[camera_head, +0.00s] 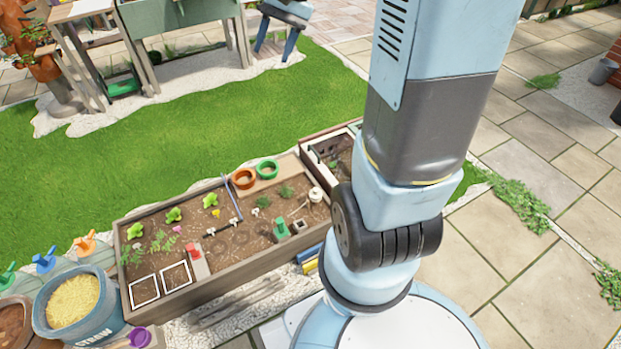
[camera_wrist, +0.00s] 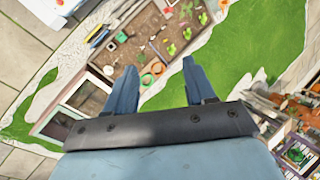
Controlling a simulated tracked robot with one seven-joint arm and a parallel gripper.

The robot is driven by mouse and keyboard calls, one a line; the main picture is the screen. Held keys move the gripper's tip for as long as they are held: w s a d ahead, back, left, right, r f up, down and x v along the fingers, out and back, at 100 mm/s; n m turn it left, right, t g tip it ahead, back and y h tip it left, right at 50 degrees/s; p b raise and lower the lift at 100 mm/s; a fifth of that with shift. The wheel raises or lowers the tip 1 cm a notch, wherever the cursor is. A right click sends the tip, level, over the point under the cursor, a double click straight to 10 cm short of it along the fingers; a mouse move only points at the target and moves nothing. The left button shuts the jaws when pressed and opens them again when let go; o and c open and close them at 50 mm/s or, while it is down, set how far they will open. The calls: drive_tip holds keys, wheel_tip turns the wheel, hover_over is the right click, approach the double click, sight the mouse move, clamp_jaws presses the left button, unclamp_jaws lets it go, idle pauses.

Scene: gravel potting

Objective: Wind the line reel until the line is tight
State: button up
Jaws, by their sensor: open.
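A small white round thing that looks like the line reel (camera_head: 316,194) sits at the right end of the planting bed (camera_head: 232,283). A short pale strand lies to its left on the soil; I cannot tell whether it is slack. A red block (camera_head: 196,264) and a green block (camera_head: 281,229) stand in the bed. My gripper (camera_wrist: 159,66) is open and empty in the wrist view, high above the bed, with the orange and green rings seen between its fingers. It does not show in the head view. The reel is too small to make out surely in the wrist view.
An orange ring (camera_head: 243,178) and a green ring (camera_head: 267,169) lie at the bed's back edge. A second box (camera_head: 328,147) adjoins on the right, partly behind my arm. A straw tub (camera_head: 75,303) stands at lower left. Open lawn (camera_head: 150,150) lies behind.

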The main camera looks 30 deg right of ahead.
drive_tip(key=w+d+f+m+y, duration=0.3)
drive_tip(key=w+d+f, duration=0.1)
drive_tip(key=w+f, duration=0.45)
drive_tip(key=w+d+f+m+t+y, duration=0.2)
drive_tip(key=w+d+f+m, duration=0.15)
drive_tip(key=f, duration=0.65)
drive_tip(key=w+d+f+m+t+y, duration=0.25)
drive_tip(key=d+f, duration=0.25)
drive_tip(key=f, duration=0.4)
drive_tip(key=w+d+f+m+t+y, duration=0.1)
drive_tip(key=w+d+f+m, duration=0.3)
drive_tip(key=f, duration=0.6)
drive_tip(key=m+t+h, duration=1)
drive_tip(key=m+t, duration=0.2)
drive_tip(key=m, duration=0.4)
approach(318, 192)
drive_tip(key=shift+g, duration=0.25)
drive_tip(key=w, duration=0.3)
drive_tip(key=w+a, duration=0.1)
drive_tip(key=w, duration=0.3)
drive_tip(key=w+a, duration=0.1)
drive_tip(key=w, duration=0.3)
drive_tip(key=shift+w+a, duration=0.1)
drive_tip(key=shift+c, duration=0.4)
